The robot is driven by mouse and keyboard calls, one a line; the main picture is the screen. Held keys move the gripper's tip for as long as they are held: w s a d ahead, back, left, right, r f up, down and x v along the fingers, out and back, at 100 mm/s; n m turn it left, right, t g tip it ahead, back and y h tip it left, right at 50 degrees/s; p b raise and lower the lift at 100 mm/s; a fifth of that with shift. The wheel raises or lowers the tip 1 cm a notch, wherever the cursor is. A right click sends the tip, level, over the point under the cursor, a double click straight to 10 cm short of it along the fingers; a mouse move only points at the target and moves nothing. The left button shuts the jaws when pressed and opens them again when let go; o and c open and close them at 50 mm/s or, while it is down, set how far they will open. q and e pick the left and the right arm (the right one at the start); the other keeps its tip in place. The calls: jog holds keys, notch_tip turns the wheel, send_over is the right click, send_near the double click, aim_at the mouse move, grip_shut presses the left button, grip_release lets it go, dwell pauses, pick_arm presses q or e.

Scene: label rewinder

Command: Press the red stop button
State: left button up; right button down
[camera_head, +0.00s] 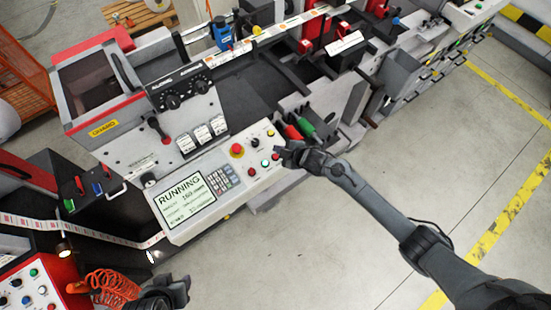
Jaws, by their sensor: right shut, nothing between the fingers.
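The control panel (208,185) of the label machine slopes toward me, and its screen (185,202) reads RUNNING. My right gripper (281,152) is shut and empty, over the panel's right end beside these small buttons. Whether it touches one I cannot tell. My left gripper (180,291) is low in the picture, away from the panel; its fingers are unclear.
Red and green handled tools (305,127) stand just beyond my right gripper. A red box with buttons (35,287) and an orange coiled hose (110,287) are at bottom left. The label web (85,232) runs left of the screen. Open floor (300,240) lies in front.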

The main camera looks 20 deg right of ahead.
aim_at(275, 157)
jog(key=shift+w+a+f+b, duration=0.1)
jog(key=shift+w+f+b, duration=0.1)
jog(key=shift+f+b, duration=0.95)
jog(key=shift+w+f+b, duration=0.2)
jog(key=shift+f+b, duration=0.65)
jog(key=shift+f, duration=0.6)
jog(key=shift+f, duration=0.15)
jog(key=shift+f+b, duration=0.25)
jog(key=shift+b, duration=0.05)
